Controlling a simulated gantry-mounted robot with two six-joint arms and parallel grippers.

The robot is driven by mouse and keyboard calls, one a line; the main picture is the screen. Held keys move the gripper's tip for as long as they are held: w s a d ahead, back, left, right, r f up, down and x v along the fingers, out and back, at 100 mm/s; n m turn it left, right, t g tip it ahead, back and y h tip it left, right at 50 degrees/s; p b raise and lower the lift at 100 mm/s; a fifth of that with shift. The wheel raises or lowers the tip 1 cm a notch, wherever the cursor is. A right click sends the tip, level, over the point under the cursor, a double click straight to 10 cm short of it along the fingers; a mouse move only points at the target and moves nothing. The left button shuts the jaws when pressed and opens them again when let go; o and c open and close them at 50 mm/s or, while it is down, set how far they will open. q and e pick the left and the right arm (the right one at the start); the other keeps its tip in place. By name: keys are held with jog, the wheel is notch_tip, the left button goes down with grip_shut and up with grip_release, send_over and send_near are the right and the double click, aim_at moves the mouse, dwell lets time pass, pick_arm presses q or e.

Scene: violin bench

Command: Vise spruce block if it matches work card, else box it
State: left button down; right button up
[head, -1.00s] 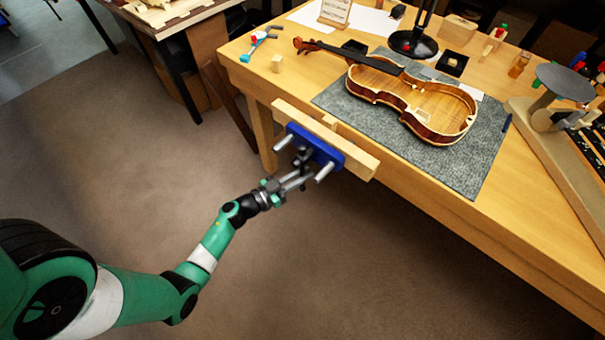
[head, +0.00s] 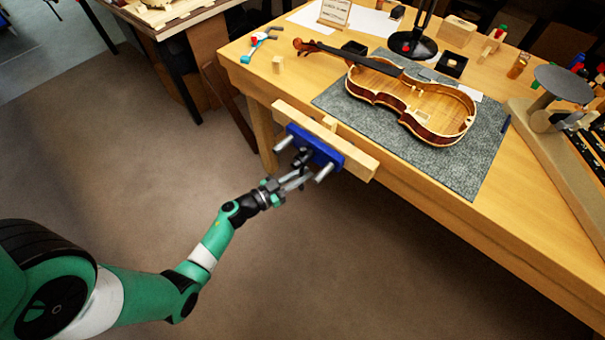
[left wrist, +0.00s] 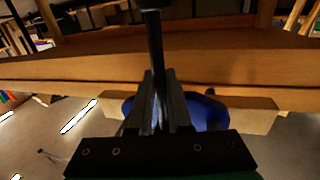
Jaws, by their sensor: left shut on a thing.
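The blue vise (head: 316,148) with pale wooden jaws (head: 352,160) is on the front edge of the bench. A small pale block (head: 329,122) stands up between the jaws, probably the spruce block. My left gripper (head: 296,180) is in front of the vise, shut on its dark handle bar (left wrist: 156,60). In the left wrist view, the bar runs upright between the fingers (left wrist: 159,112), with the blue vise body (left wrist: 205,112) behind. The work card (head: 334,13) stands at the back of the bench; its writing is too small to read. My right gripper is out of view.
An open violin body (head: 425,112) lies on a grey mat (head: 350,112). Another small pale block (head: 278,64) is at the bench's left end. Small dark boxes (head: 452,64), a lamp base (head: 412,45) and a disc-topped stand (head: 564,83) are farther back. The floor before the bench is clear.

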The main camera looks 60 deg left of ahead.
pick_arm(q)
jog(key=shift+s+a+r+m+g+y+p, duration=0.15)
jog(key=shift+s+a+r+m+g+p, duration=0.15)
jog(key=shift+a+m+p, duration=0.8)
jog(key=shift+s+a+r+m+g+y+p, duration=0.1)
jog(key=shift+s+a+r+m+g+p, duration=0.25)
jog(key=shift+m+p, duration=0.85)
jog(key=shift+s+a+r+m+g+y+p, duration=0.2)
jog(key=shift+a+m+p, duration=0.55)
jog(key=shift+p, duration=0.95)
jog(key=shift+w+a, duration=0.1)
jog(key=c, duration=0.8)
grip_release()
jog(key=shift+c, duration=0.2)
jog(key=p+v, duration=0.4)
jog(key=v, duration=0.8)
jog(key=shift+p, duration=0.4)
jog(key=shift+r, duration=0.1)
